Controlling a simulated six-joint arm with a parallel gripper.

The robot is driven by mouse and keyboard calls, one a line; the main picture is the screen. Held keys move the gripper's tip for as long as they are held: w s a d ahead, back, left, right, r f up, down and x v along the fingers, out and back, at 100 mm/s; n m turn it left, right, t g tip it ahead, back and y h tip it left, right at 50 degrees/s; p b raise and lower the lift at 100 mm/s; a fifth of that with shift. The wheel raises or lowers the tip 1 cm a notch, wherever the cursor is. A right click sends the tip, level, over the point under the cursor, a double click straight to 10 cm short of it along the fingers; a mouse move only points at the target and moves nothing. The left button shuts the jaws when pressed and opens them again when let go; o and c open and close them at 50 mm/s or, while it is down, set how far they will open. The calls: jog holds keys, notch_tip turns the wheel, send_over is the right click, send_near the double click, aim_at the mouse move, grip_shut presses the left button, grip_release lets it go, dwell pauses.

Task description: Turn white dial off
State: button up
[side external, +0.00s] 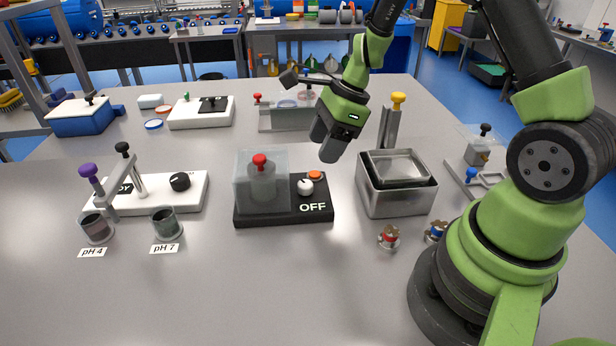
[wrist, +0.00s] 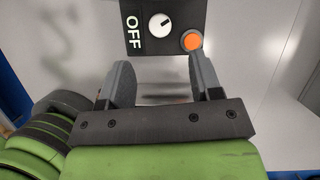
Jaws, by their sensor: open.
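The white dial (side external: 305,187) sits on the right part of a black base (side external: 285,215) marked OFF, beside an orange button (side external: 315,175). In the wrist view the dial (wrist: 160,24) is at the top centre, with a dark pointer line aimed to the upper right, away from the OFF lettering. The orange button (wrist: 191,41) is to its right. My gripper (side external: 326,150) is above and behind the dial, apart from it. In the wrist view my gripper (wrist: 163,80) is open and empty, its fingers spread below the dial.
A clear box with a red-knobbed lid (side external: 260,162) stands left of the dial. Metal tubs (side external: 397,200) stand to the right. A white unit with a black dial (side external: 180,181) is to the left. The table in front is mostly clear.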

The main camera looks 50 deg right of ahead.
aim_at(305, 184)
jog(key=x, duration=0.9)
